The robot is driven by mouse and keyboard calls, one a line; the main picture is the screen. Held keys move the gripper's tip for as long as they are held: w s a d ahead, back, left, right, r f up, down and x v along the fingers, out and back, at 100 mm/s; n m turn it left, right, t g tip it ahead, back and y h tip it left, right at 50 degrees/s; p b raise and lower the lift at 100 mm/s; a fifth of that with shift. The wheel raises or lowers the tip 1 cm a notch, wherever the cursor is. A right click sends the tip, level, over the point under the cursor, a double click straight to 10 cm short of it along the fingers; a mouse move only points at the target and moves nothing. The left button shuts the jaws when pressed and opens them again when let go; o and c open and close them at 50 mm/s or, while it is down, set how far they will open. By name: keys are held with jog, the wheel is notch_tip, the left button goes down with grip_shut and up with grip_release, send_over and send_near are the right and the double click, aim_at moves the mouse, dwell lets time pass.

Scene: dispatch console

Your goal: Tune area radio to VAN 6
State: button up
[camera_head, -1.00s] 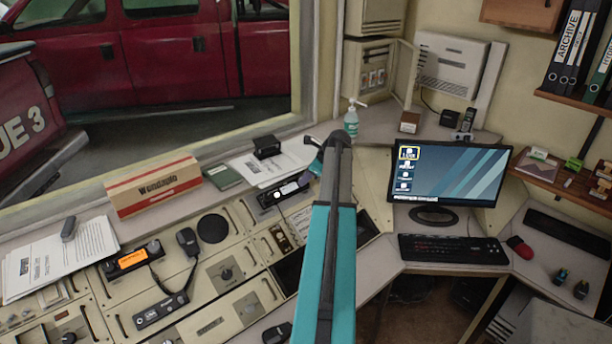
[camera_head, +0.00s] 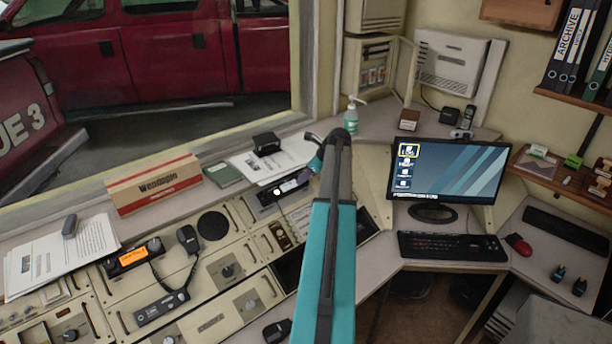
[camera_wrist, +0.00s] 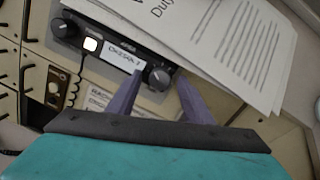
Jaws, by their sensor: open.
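A dark radio (camera_wrist: 120,45) lies across the upper wrist view, with a small lit white display whose text looks like "CAESAR 3" but is hard to read. A lit white square and a smaller knob (camera_wrist: 65,29) are at its left end. A round knob (camera_wrist: 158,76) is at its right end. My gripper (camera_wrist: 158,84) is open, its purple fingers on either side of this right knob; I cannot tell whether they touch it. In the head view the radio (camera_head: 268,193) is partly hidden behind my gripper and arm.
Papers (camera_wrist: 215,40) lie directly behind the radio. Another radio with an orange display (camera_head: 132,256) and a handset sits further left on the console. A monitor (camera_head: 450,172) and keyboard (camera_head: 452,247) stand right of my arm.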

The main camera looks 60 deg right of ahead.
jog(key=b+v, duration=0.4)
jog(key=v, duration=0.9)
jog(key=shift+s+r, duration=0.25)
jog(key=shift+r, duration=0.05)
dwell(0.7)
